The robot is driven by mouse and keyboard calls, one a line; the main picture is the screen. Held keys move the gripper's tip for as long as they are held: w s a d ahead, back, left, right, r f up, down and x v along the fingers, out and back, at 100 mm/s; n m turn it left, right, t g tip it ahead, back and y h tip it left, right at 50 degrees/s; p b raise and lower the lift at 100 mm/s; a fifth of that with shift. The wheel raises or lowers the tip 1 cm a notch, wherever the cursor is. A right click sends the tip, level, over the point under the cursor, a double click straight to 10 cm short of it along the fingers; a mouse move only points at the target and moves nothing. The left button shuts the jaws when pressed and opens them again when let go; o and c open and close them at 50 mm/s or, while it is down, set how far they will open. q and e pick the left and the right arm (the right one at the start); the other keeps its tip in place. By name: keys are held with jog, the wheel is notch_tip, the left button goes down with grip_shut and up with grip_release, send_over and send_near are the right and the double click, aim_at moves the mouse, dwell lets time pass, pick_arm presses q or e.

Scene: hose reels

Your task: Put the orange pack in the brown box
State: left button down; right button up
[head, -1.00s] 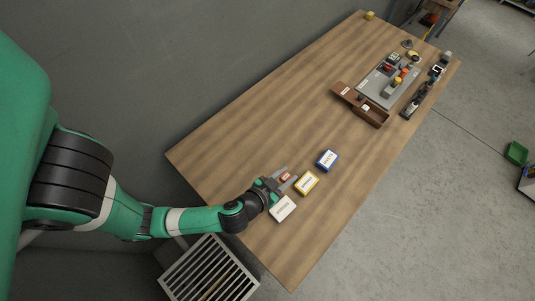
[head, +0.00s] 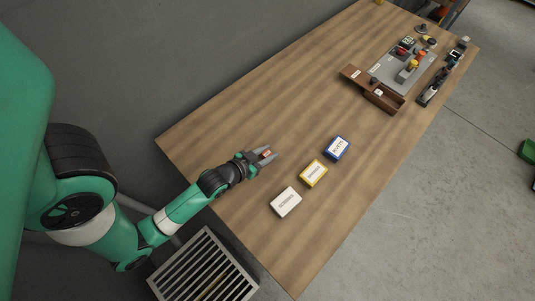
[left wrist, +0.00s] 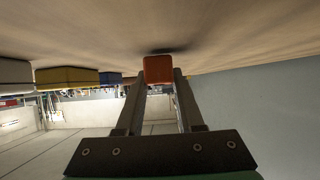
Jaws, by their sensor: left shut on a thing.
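My left gripper (head: 263,156) is shut on the small orange pack (head: 267,153) near the near-left part of the table. In the left wrist view the orange pack (left wrist: 158,69) sits between the two fingertips, with a dark shadow on the table surface beside it. It appears to be just off the table. The brown box (head: 384,101) stands toward the far right end of the table, well away from the gripper. It has a small pale label. A brown flap or lid piece (head: 356,77) with a pale label adjoins it. My right gripper is not in view.
White (head: 286,201), yellow (head: 313,173) and blue (head: 336,148) labelled boxes stand in a row right of the gripper. A grey mat (head: 388,74) with several small items lies behind the brown box. Dark tools (head: 430,94) lie along the right edge. The table's middle is clear.

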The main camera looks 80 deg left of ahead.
pick_arm(q)
jog(key=shift+f, duration=0.3)
jog(key=c, duration=0.5)
grip_release()
jog(key=shift+c, duration=0.2)
jog(key=shift+r, duration=0.1)
jog(key=shift+s+d+r, duration=0.15)
jog(key=p+v, duration=0.1)
jog(key=v, duration=1)
jog(key=shift+s+d+r, duration=0.1)
jog(key=shift+s+d, duration=0.05)
jog(key=shift+s, duration=0.1)
